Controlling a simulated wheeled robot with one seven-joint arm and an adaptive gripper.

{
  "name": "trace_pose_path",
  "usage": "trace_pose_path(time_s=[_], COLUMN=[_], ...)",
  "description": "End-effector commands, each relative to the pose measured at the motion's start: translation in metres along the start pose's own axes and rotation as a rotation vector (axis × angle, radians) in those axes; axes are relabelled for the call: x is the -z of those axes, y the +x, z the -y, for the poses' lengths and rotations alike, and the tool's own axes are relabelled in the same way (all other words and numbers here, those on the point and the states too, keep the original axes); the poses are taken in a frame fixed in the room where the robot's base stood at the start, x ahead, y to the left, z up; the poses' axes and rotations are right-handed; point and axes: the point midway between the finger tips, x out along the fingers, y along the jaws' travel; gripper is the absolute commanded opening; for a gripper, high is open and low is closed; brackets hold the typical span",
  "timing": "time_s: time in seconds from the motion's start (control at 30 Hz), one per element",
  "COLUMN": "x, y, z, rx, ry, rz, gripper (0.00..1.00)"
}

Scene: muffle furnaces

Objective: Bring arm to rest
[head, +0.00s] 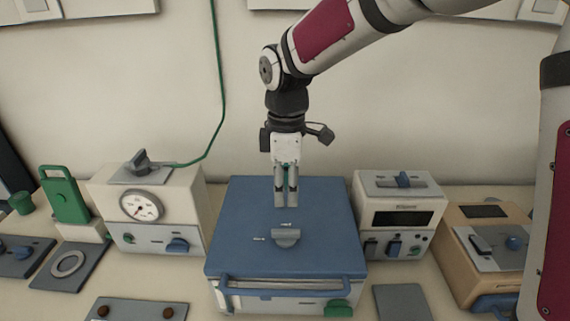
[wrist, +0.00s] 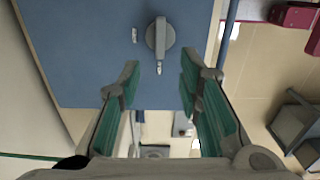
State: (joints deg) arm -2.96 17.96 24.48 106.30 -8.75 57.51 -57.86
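My gripper (head: 286,200) hangs pointing down above the blue-topped furnace (head: 240,205) in the head view. In the wrist view my gripper (wrist: 160,78) has its two green-padded fingers apart with nothing between them. The grey knob (head: 286,238) on the furnace's blue top is below my fingertips and apart from them. The knob also shows in the wrist view (wrist: 160,37), beyond the fingertips. My arm reaches in from the upper right of the head view.
A cream unit with a round gauge (head: 141,206) stands left of the furnace. A cream unit with a dark display (head: 401,218) and a tan box (head: 480,250) stand right. A green cable (head: 219,90) hangs along the wall. Grey plates (head: 70,265) lie at the left.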

Motion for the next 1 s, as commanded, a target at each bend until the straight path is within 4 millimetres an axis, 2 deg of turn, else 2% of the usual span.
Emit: trace_pose_path(time_s=[0.17, 0.37, 0.5, 0.7, 0.83, 1.0], x=[-0.01, -0.053, -0.087, -0.129, -0.152, -0.173], y=[-0.01, -0.05, -0.077, -0.103, -0.112, -0.113], z=[0.005, 0.031, 0.059, 0.105, 0.138, 0.175], rx=[-0.022, -0.118, -0.195, -0.289, -0.337, -0.372], ry=[0.053, 0.313, 0.547, 0.88, 1.095, 1.335], rz=[0.007, 0.016, -0.007, -0.083, -0.163, -0.279], gripper=[0.33, 0.33, 0.33, 0.33, 0.33, 0.33])
